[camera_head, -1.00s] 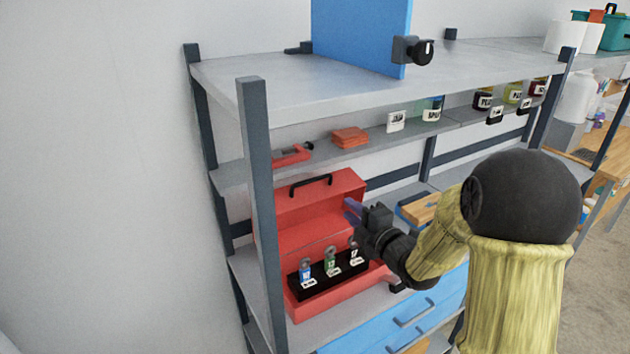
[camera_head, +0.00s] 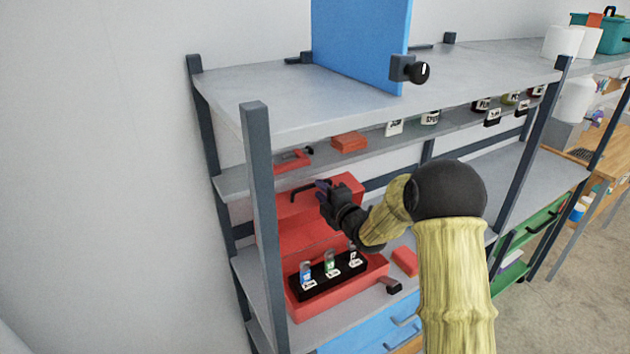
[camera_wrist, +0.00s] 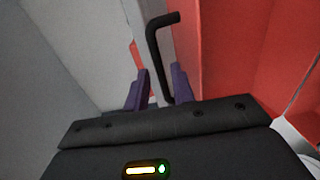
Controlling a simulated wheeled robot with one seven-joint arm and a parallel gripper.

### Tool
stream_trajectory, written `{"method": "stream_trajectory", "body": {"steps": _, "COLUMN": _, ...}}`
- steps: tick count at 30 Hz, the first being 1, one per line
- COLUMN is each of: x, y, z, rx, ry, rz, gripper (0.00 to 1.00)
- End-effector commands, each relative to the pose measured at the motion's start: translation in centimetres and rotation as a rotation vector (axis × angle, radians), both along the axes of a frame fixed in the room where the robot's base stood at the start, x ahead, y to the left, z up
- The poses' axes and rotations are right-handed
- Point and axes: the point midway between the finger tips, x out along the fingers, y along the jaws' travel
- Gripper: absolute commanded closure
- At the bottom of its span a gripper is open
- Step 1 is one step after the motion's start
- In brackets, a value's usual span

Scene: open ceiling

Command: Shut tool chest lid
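The red tool chest (camera_head: 340,300) stands on the shelf with its lid (camera_head: 300,228) raised and leaning back. A black handle (camera_head: 302,189) is on the lid's upper edge. A black tray (camera_head: 330,278) with several small labelled items sits in the chest. Contact with the lid cannot be told.
The dark shelf post (camera_head: 264,220) stands in front of the chest's left side. The middle shelf (camera_head: 236,181) runs above and behind the lid, holding a red clamp-like tool (camera_head: 294,160) and red block (camera_head: 350,142). Blue drawers (camera_head: 370,335) are below. A red block (camera_head: 405,262) lies right of the chest.

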Motion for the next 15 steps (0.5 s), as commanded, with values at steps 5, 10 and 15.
{"method": "stream_trajectory", "body": {"steps": 5, "x": 2.1, "y": 1.4, "z": 0.1, "rx": 0.001, "ry": 0.001, "rz": 0.0, "gripper": 0.75}}
{"method": "stream_trajectory", "body": {"steps": 10, "x": 3.2, "y": 2.1, "z": 0.0, "rx": 0.0, "ry": 0.0, "rz": 0.0, "gripper": 0.75}}
{"method": "stream_trajectory", "body": {"steps": 15, "x": 3.3, "y": 2.2, "z": -0.1, "rx": 0.0, "ry": 0.0, "rz": 0.0, "gripper": 0.75}}
